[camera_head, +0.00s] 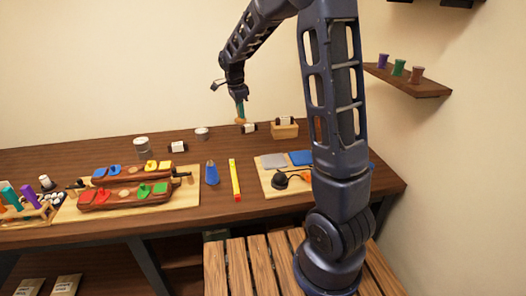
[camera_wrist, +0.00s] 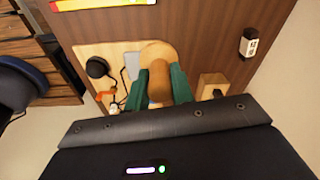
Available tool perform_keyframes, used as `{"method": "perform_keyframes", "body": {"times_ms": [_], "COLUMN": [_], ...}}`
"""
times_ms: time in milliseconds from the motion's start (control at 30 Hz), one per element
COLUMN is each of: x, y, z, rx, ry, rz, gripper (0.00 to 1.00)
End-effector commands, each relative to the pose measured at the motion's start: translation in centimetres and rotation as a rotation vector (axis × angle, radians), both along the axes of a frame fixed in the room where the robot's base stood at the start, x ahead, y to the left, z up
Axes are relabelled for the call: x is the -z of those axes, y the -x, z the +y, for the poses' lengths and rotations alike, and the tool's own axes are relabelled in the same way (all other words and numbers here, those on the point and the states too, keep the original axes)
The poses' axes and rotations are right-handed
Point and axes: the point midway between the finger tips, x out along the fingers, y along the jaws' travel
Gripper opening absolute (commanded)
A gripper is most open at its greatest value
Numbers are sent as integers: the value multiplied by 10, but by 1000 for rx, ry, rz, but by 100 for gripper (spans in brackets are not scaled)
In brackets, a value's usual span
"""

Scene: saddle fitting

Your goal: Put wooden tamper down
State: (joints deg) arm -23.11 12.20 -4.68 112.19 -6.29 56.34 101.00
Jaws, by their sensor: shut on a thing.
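The wooden tamper (camera_wrist: 158,72) is held between the two green fingers of my gripper (camera_wrist: 157,82) in the wrist view. Its rounded wooden body points away from the wrist camera. In the head view my gripper (camera_head: 240,106) hangs above the back right of the brown workbench (camera_head: 220,150), with the small tan end of the tamper (camera_head: 240,121) below it. The tamper appears to be off the bench surface. My gripper hides part of it.
A small wooden box (camera_head: 285,131) stands just right of my gripper. A light board (camera_head: 272,187) in front bears grey and blue pads and a black round tool (camera_head: 281,181). Bare bench lies between.

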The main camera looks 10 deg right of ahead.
Motion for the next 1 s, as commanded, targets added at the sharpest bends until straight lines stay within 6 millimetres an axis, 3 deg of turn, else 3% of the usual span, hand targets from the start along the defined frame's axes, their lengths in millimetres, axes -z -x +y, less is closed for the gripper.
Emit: {"method": "perform_keyframes", "body": {"times_ms": [33,200,400,567,1000], "x": [1,1,2,9,100], "y": [-15,-51,-73,-78,-77], "z": [-18,-67,-103,-113,-113], "rx": [8,5,1,-1,-2], "ry": [1,5,9,10,12], "rz": [-1,-4,-6,-5,-3], "gripper": [0,0,0,0,0]}}
